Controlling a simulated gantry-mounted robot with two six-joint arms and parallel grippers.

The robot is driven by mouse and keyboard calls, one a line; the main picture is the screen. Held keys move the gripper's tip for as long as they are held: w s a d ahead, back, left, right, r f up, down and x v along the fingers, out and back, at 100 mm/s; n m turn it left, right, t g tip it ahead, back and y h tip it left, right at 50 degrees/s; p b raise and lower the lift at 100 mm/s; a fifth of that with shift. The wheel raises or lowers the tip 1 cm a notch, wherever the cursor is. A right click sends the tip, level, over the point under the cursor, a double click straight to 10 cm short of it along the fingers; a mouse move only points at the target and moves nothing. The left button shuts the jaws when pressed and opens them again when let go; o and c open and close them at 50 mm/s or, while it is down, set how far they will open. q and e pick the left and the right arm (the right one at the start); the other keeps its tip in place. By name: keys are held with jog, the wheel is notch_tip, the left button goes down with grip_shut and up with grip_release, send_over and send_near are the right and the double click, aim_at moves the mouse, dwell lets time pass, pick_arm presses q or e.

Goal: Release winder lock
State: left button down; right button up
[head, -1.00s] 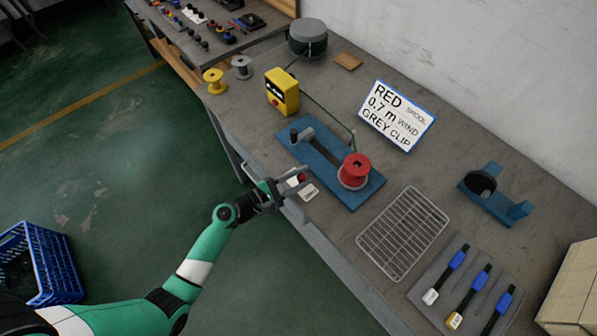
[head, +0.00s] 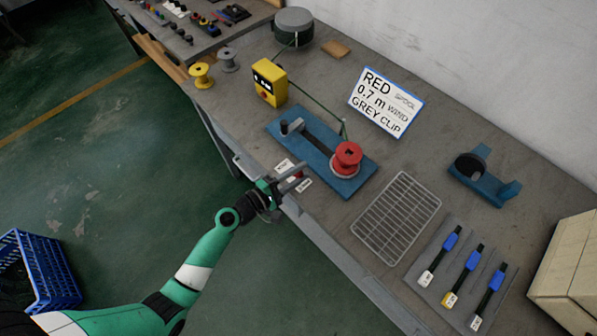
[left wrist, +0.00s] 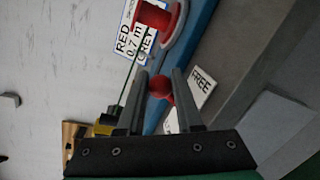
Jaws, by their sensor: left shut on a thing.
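The winder is a blue base (head: 325,178) on the bench, with a red spool (head: 347,156) at its right end. At its front edge is the lock, a small red knob (head: 298,175) between two white label plates. My left gripper (head: 301,176) is at this knob. In the left wrist view the red knob (left wrist: 160,86) sits between my fingers, which are shut on it. A label reading FREE (left wrist: 203,85) lies just right of the fingers there. The other label (head: 285,167) is too small to read. My right gripper is not in view.
A yellow box with a red button (head: 268,82) stands behind the winder. A wire rack (head: 396,219), a grey mat with blue-and-black tools (head: 462,275) and a blue holder (head: 485,178) are to the right. An instruction sign (head: 386,102) stands at the back.

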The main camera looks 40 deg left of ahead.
pick_arm(q)
jog(key=c, duration=0.6)
grip_release()
jog(key=shift+s, duration=0.1)
jog(key=s, duration=0.3)
jog(key=s+a+r, duration=0.1)
jog(key=s, duration=0.3)
jog(key=s+p, duration=0.1)
jog(key=s, duration=0.3)
jog(key=shift+s+a+r, duration=0.1)
jog(key=shift+a+r, duration=0.15)
jog(key=shift+r, duration=0.05)
